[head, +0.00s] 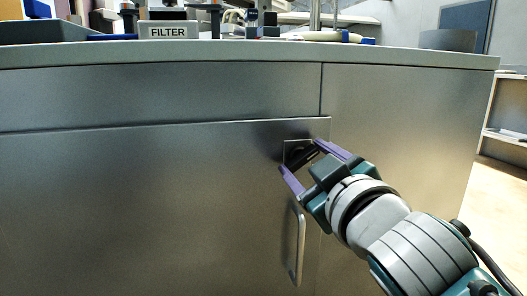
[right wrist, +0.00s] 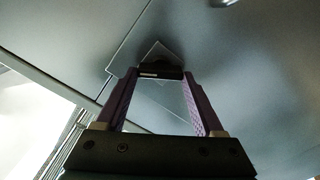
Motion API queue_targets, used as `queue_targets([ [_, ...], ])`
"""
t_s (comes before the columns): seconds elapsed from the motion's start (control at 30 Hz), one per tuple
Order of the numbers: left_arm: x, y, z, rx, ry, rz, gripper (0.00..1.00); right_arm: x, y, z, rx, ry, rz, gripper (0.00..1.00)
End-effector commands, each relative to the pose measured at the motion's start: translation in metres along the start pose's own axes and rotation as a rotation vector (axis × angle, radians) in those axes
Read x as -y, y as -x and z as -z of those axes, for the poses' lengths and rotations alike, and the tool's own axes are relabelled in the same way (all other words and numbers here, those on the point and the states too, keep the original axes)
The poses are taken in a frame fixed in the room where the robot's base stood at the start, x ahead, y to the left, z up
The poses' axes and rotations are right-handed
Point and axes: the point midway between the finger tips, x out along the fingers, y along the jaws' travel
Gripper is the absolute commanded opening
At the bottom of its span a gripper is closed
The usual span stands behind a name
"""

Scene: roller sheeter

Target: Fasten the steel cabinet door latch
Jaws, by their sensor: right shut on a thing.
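The steel cabinet door (head: 140,215) fills the lower left of the head view. It looks closed or nearly flush; I cannot tell whether a small gap remains. The latch has a square plate (head: 289,146) near the door's top right corner and a dark turn-piece (head: 303,157). My right gripper (head: 300,156) has one purple finger on each side of the turn-piece and is shut on it. In the right wrist view, the dark turn-piece (right wrist: 161,71) spans between the fingertips, with the plate behind it. The fingers partly hide the latch. My left gripper is out of view.
A vertical bar handle (head: 299,248) sits on the door below the latch. A countertop (head: 230,53) overhangs the cabinet front, with a FILTER box (head: 168,31) and other items on it. Open floor (head: 495,205) and a shelf unit (head: 507,115) are at the right.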

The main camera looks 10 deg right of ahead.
Motion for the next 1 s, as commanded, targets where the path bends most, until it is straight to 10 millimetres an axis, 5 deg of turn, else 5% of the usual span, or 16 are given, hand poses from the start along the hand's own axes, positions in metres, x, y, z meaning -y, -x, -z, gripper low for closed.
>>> queue_targets([
  [1.0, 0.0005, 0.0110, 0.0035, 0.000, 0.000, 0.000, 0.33, 0.0036, -0.0002, -0.0016, -0.001, 0.876, -0.001, 0.14],
])
